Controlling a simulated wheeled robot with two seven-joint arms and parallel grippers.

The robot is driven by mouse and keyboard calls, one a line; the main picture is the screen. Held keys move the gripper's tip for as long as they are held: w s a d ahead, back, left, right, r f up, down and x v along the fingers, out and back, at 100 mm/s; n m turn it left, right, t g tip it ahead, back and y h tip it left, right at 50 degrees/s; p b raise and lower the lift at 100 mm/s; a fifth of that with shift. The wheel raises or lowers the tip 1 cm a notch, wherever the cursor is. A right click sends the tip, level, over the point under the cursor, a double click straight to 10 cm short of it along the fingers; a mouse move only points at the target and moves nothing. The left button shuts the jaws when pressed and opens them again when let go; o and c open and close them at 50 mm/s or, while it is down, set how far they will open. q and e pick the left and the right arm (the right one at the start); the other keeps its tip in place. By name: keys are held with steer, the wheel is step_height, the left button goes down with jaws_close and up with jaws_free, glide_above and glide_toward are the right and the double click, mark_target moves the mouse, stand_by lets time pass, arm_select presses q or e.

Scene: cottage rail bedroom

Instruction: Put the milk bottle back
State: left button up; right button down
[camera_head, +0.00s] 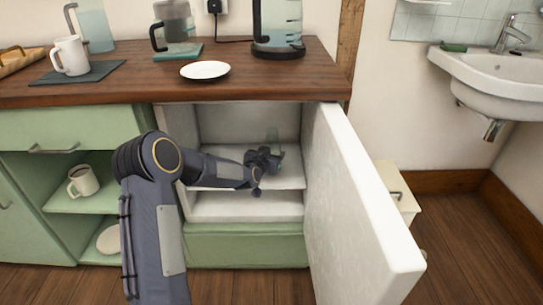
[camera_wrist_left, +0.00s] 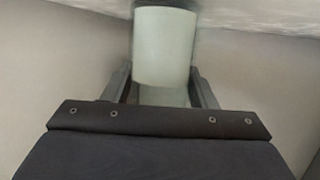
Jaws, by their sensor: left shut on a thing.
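My left arm reaches into an open small fridge (camera_head: 230,208) under the counter. My left gripper (camera_head: 266,165) is shut on the milk bottle, just above the middle shelf (camera_head: 292,180) or at its level. The translucent top of the milk bottle (camera_head: 273,137) shows above the gripper, upright. In the left wrist view the pale greenish bottle (camera_wrist_left: 164,48) stands between the two fingers of my gripper (camera_wrist_left: 161,88). I cannot tell whether its base touches the shelf. My right gripper is not in view.
The white fridge door (camera_head: 355,210) stands open to the right of my arm. The wooden counter (camera_head: 130,88) above carries a mug (camera_head: 70,56), a white plate (camera_head: 205,71) and a kettle (camera_head: 278,28). A sink (camera_head: 490,75) hangs on the right wall.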

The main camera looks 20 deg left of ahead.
arm_select(q)
steer(key=shift+f, duration=0.1)
steer(key=o, duration=1.3)
steer(key=shift+s+r, duration=0.1)
steer(key=shift+r, duration=0.1)
steer(key=s+d+r+g+h+p, duration=0.15)
steer(key=s+r, duration=0.25)
steer(key=s, duration=0.5)
steer(key=s+d+r+g, duration=0.1)
steer(key=s+d+r, duration=0.25)
steer(key=s, duration=0.55)
steer(key=s+d+r+g+p, duration=0.15)
steer(key=s+r, duration=0.25)
steer(key=s, duration=0.4)
steer(key=s+d+g+h, duration=0.1)
steer(key=s+d+g, duration=0.1)
steer(key=s, duration=0.8)
steer(key=s+d+f+n+g+h, duration=0.1)
steer(key=s+d+g+h, duration=0.1)
steer(key=s, duration=0.8)
steer(key=d+g, duration=0.1)
steer(key=d, duration=0.1)
steer(key=shift+s+d+f, duration=0.25)
steer(key=shift+s+d, duration=0.1)
steer(key=shift+d, duration=0.05)
